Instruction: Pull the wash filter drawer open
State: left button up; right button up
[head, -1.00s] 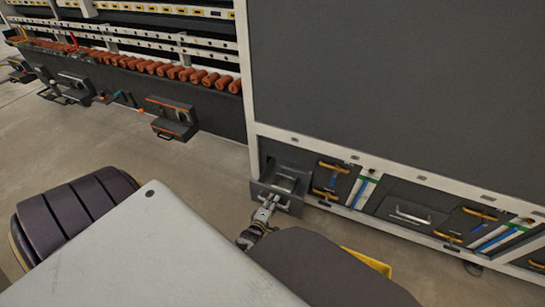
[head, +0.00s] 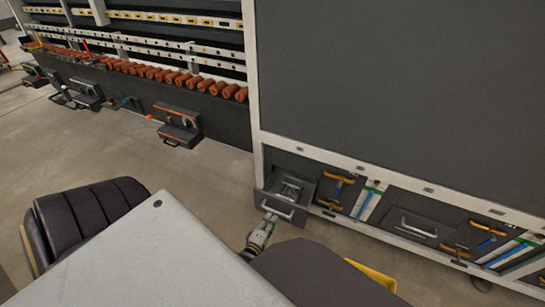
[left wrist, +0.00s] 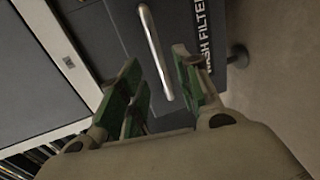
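The wash filter drawer (head: 272,206) is at the lower left corner of the large grey machine in the head view. It stands out from the machine front, and its inside shows from above. Its pale bar handle (head: 278,209) is on the front face. In the left wrist view, the handle (left wrist: 155,50) and a partly cut-off "FILTER" label (left wrist: 205,35) show on the dark front. My left gripper (head: 264,225) is just in front of the handle. Its green-padded fingers (left wrist: 157,61) are spread with nothing held between them. My right gripper is not in view.
A similar shut drawer (head: 415,225) is further right on the machine's lower panel (head: 455,215), with yellow handles between. A rack with orange-brown rollers (head: 170,76) stands at the back left. The floor (head: 215,170) left of the drawer is clear.

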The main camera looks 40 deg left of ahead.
pick_arm(q)
jog(key=shift+v, duration=2.6)
jog(key=shift+w, duration=0.15)
